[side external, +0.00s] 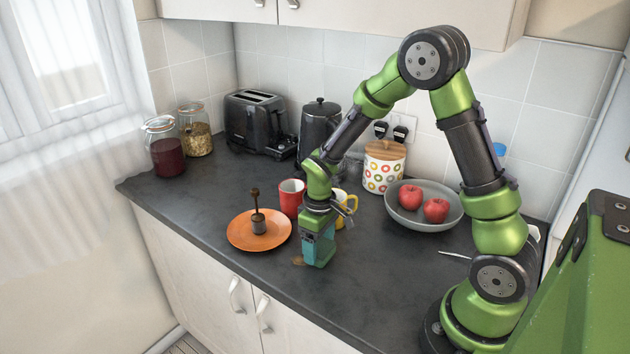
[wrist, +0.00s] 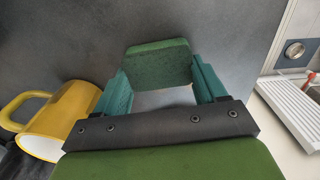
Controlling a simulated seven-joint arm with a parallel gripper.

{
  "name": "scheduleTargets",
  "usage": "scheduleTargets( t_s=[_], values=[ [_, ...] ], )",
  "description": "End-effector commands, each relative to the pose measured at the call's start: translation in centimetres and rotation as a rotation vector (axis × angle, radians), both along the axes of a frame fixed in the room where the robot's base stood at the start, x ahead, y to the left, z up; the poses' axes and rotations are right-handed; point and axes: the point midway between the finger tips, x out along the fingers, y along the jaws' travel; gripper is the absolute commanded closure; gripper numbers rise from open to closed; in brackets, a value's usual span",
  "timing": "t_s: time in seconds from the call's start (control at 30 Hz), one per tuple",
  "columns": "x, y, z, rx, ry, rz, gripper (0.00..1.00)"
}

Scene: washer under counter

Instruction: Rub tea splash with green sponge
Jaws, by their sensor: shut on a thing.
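The tea splash (side external: 298,260) is a small brown patch on the dark countertop, just left of my gripper's lower end in the side view. I cannot make it out in the wrist view. My gripper (side external: 318,252) points down, low over the counter. In the wrist view its teal fingers (wrist: 162,88) are shut on the green sponge (wrist: 158,60), which shows as a dark green block between them. In the side view the fingers mostly hide the sponge. I cannot tell whether it touches the counter.
An orange plate (side external: 240,240) with a brown-handled tool (side external: 257,222) is left of my gripper. A red mug (side external: 291,196) and a yellow mug (side external: 349,207) stand close behind it; a grey bowl of red fruit (side external: 424,220) is right. The counter's front edge is near.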

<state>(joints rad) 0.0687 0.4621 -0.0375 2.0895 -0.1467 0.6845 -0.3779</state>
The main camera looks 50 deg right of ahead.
Motion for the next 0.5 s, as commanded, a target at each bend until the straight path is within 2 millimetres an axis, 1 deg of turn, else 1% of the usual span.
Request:
scheduleTargets(
  t_s=[0.03,0.3,0.37,0.4,0.5],
  values=[
    [-0.7,0.0,-0.1,0.002,0.005,-0.002,0.57],
    [-2.9,0.0,0.1,0.001,0.004,-0.002,0.57],
    [-2.7,0.0,0.8,0.001,-0.001,-0.002,0.57],
    [-2.6,0.0,1.9,0.0,-0.004,-0.001,0.57],
    [-2.7,0.0,2.8,0.0,0.0,-0.001,0.57]
  ],
)
